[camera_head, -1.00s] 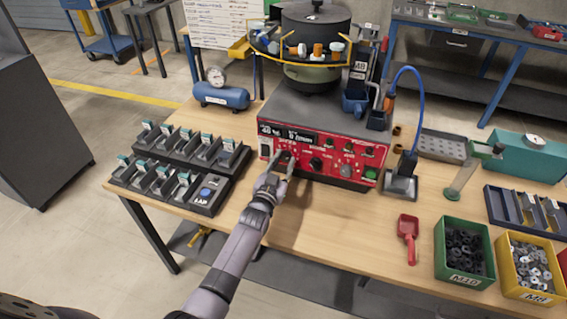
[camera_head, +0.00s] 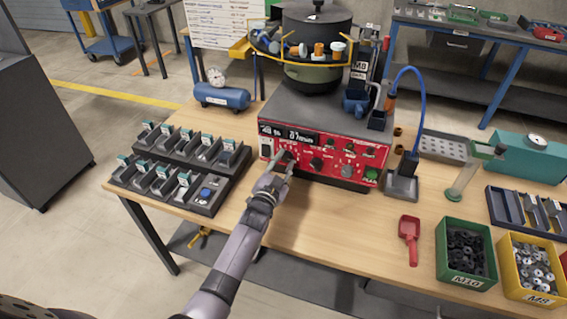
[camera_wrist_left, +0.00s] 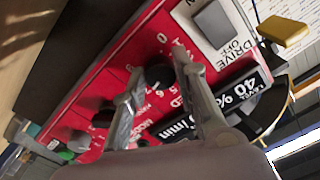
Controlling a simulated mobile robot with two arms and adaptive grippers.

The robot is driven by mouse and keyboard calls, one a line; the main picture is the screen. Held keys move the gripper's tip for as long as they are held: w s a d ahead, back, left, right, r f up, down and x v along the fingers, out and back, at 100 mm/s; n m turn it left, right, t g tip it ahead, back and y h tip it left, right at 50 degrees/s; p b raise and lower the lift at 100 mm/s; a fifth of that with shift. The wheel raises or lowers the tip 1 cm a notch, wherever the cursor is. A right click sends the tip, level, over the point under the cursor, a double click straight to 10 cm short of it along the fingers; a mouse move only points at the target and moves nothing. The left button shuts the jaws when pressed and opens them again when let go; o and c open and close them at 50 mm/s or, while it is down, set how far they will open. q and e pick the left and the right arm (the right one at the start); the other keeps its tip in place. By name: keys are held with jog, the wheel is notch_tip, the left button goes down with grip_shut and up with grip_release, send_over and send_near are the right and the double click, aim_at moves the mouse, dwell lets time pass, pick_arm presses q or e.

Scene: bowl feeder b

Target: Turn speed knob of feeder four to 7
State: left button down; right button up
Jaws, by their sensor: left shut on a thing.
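The feeder's red control panel (camera_head: 330,157) faces me on the workbench, below the dark bowl (camera_head: 316,28). My left gripper (camera_head: 281,160) is at the panel's left part, shut on a black knob. In the left wrist view the knob (camera_wrist_left: 158,75) sits between the fingertips (camera_wrist_left: 155,75), with printed scale digits around it. The fingers hide part of the knob and scale, so I cannot read its pointer surely. The display (camera_wrist_left: 240,90) reads "40 %" there. My right gripper is not in view.
More knobs, including one in the middle (camera_head: 316,163), and a green button (camera_head: 371,173) lie right on the panel. A red scoop (camera_head: 409,238) and a green parts bin (camera_head: 440,250) are front right. The bench front middle is clear.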

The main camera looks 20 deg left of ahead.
pick_arm(q)
jog(key=shift+f, duration=0.15)
jog(key=c, duration=1.3)
grip_release()
jog(key=s, duration=1.2)
jog(key=shift+a, duration=0.2)
